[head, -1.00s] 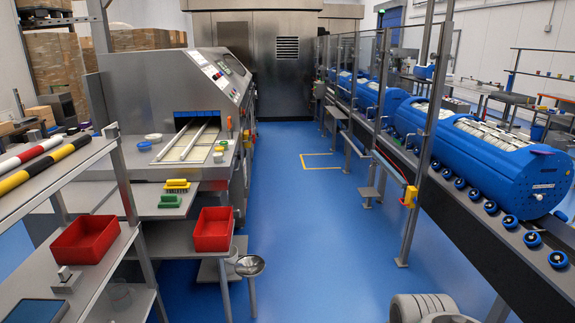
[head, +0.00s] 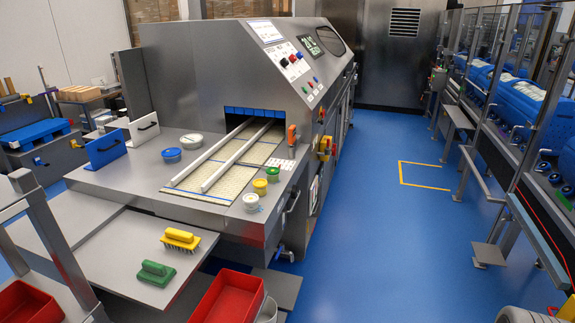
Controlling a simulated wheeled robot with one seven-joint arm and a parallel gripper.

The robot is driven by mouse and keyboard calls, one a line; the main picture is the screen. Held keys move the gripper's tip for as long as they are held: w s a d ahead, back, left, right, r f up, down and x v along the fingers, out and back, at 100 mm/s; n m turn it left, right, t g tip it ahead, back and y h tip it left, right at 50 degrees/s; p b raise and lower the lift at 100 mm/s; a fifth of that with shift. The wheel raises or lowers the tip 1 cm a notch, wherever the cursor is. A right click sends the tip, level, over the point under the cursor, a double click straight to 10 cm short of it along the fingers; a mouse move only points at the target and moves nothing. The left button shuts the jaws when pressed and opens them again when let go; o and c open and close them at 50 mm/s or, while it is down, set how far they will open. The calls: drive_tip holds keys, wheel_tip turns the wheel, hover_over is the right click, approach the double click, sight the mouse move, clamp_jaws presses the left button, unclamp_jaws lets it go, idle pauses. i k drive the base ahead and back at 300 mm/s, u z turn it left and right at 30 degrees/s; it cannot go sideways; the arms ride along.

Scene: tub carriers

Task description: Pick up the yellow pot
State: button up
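The yellow pot (head: 259,187) is a small round tub with a yellow top. It stands near the right front corner of the steel machine's table (head: 225,222), beside the conveyor bed. A green pot (head: 273,174) stands just behind it to the right, and a white pot (head: 251,202) just in front to the left. The three form a short row with small gaps. My gripper is not in view.
A red bin (head: 229,298) is in front.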

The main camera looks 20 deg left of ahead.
sight(260, 185)
drive_tip(key=i, duration=1.25)
drive_tip(key=u, duration=3.1)
